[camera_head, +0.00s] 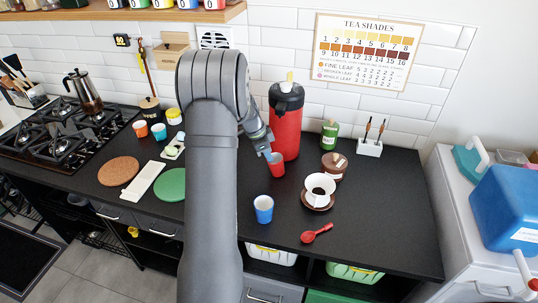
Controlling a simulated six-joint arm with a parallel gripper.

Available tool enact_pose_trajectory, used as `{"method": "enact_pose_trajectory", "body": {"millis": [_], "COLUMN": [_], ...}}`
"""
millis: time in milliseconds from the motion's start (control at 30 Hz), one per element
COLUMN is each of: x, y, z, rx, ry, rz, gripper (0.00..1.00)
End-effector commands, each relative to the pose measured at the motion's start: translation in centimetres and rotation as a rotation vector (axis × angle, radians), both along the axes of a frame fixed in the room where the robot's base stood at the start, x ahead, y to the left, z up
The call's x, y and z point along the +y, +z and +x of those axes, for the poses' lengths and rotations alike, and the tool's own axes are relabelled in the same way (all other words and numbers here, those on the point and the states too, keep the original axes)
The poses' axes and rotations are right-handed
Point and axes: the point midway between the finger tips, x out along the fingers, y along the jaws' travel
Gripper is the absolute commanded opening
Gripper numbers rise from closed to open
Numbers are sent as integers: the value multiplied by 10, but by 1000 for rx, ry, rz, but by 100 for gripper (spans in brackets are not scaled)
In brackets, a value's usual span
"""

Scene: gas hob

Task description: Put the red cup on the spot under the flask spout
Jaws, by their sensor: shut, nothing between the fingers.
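The red cup (277,166) stands upright on the black counter, just in front of the red flask (287,128). The flask has a black top whose spout is hard to make out at this size. My gripper (268,155) is at the cup's upper left, its fingertips close to the rim. It is shut with nothing held. Whether it touches the cup cannot be told. The spot under the spout is not visible as a separate mark; the cup and gripper cover part of that area.
A blue cup (263,209) stands nearer the front edge. The right part of the counter is clear.

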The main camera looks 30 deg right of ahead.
Motion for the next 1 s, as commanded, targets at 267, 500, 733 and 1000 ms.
{"method": "enact_pose_trajectory", "body": {"millis": [267,500,733,1000], "x": [12,26,18,7], "y": [38,79,93,74], "z": [5,10,5,1], "rx": [-3,-2,-1,2], "ry": [1,1,18,33], "rz": [-2,-2,0,2], "gripper": [0,0,0,0]}}
